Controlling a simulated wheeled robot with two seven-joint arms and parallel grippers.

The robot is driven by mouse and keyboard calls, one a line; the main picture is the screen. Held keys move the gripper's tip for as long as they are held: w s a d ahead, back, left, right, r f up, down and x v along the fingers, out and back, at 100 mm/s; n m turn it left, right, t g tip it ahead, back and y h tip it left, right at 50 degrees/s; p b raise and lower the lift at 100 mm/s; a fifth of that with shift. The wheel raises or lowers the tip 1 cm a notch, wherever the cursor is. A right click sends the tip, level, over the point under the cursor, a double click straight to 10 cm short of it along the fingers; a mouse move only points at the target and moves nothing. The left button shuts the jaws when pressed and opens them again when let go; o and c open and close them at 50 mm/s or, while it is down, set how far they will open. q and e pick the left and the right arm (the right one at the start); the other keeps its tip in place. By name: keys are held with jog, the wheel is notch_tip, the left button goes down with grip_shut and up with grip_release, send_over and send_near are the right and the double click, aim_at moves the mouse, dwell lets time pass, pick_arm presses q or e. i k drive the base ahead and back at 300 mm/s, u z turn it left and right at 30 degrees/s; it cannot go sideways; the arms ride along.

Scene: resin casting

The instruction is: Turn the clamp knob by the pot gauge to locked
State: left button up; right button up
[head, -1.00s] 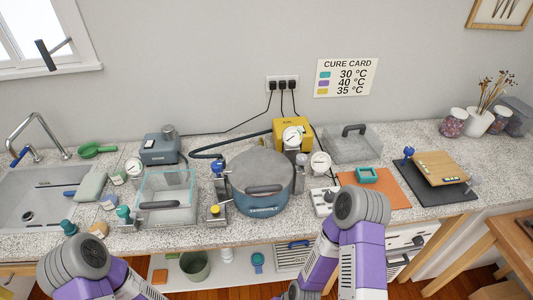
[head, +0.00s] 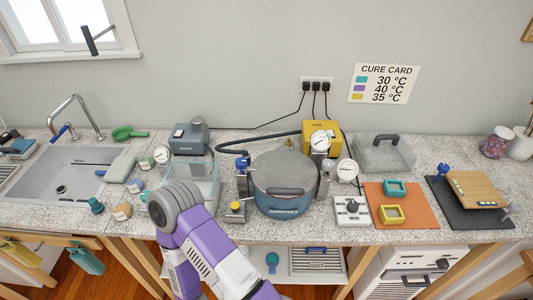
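The blue pressure pot (head: 283,202) stands on the counter with its grey lid (head: 283,168) on. A round white gauge (head: 347,170) stands at its right. Between the pot and this gauge is an upright clamp post with a grey knob (head: 327,165). A post with a blue knob (head: 242,164) stands at the pot's left, and a small block with a yellow knob (head: 236,206) at its front left. I cannot tell from here whether the knobs are locked. My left arm shows at the lower left of centre, but its gripper is not in view. My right gripper is not in view either.
A yellow pump (head: 322,129) with another gauge stands behind the pot. A switch box (head: 351,211) and an orange mat (head: 420,219) with teal and yellow moulds lie to the right. A clear tank (head: 205,182) stands left, partly behind my arm.

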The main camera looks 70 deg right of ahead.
aim_at(328, 164)
jog(key=u, duration=0.15)
jog(key=k, duration=1.05)
jog(key=z, duration=1.25)
